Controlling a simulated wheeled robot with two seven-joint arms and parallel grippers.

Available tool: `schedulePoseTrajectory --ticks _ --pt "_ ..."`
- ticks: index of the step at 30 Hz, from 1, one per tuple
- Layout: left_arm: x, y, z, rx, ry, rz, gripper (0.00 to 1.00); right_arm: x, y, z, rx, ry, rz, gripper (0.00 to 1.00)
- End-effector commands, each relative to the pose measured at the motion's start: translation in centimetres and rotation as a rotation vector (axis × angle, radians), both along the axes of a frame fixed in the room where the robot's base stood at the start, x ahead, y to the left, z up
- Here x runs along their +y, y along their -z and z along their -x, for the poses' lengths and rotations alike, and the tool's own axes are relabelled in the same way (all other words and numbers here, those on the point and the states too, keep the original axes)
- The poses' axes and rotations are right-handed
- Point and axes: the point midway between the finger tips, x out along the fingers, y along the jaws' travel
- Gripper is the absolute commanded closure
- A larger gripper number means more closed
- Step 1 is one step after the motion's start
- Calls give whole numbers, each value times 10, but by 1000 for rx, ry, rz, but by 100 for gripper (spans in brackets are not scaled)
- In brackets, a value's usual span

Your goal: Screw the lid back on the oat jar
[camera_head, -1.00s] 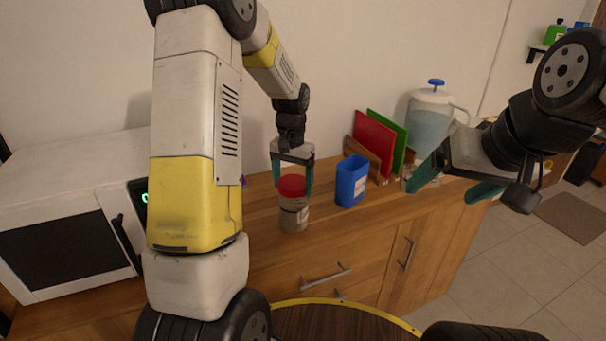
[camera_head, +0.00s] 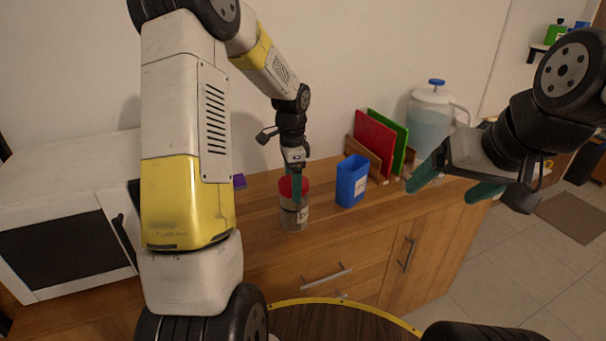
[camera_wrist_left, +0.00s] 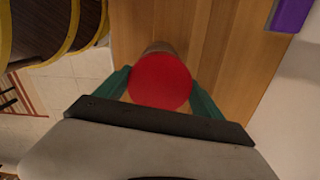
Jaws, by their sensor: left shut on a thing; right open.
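The oat jar (camera_head: 293,216) is a clear jar with a label, standing upright on the wooden counter near its front edge. Its red lid (camera_head: 285,187) sits on top of the jar; whether it is threaded tight I cannot tell. My left gripper (camera_head: 296,188) comes from above and is shut on the red lid. In the left wrist view the red lid (camera_wrist_left: 160,81) lies between the two green fingers (camera_wrist_left: 160,88), with a little of the jar (camera_wrist_left: 159,47) showing behind it. My right gripper (camera_head: 451,184) is open and empty, in front of the counter's right part.
A blue container (camera_head: 351,181) stands right of the jar. Red (camera_head: 374,143) and green (camera_head: 400,145) boards and a water dispenser (camera_head: 430,122) stand further right. A white microwave (camera_head: 70,220) is at the left. A purple object (camera_head: 239,181) lies behind the jar.

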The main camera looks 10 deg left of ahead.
Motion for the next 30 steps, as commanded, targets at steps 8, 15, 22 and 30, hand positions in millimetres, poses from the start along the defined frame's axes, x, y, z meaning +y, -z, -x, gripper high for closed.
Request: schedulePoseTrajectory --ticks 8,15,22,30 --pt "0 1 -1 1 484 3 64 0 0 0 0 0 0 15" --pt "0 1 -1 0 686 2 64 0 0 0 0 0 0 15" --pt "0 1 -1 0 688 2 64 0 0 0 0 0 0 15" --pt "0 2 -1 2 1024 5 64 0 0 0 0 0 0 15"
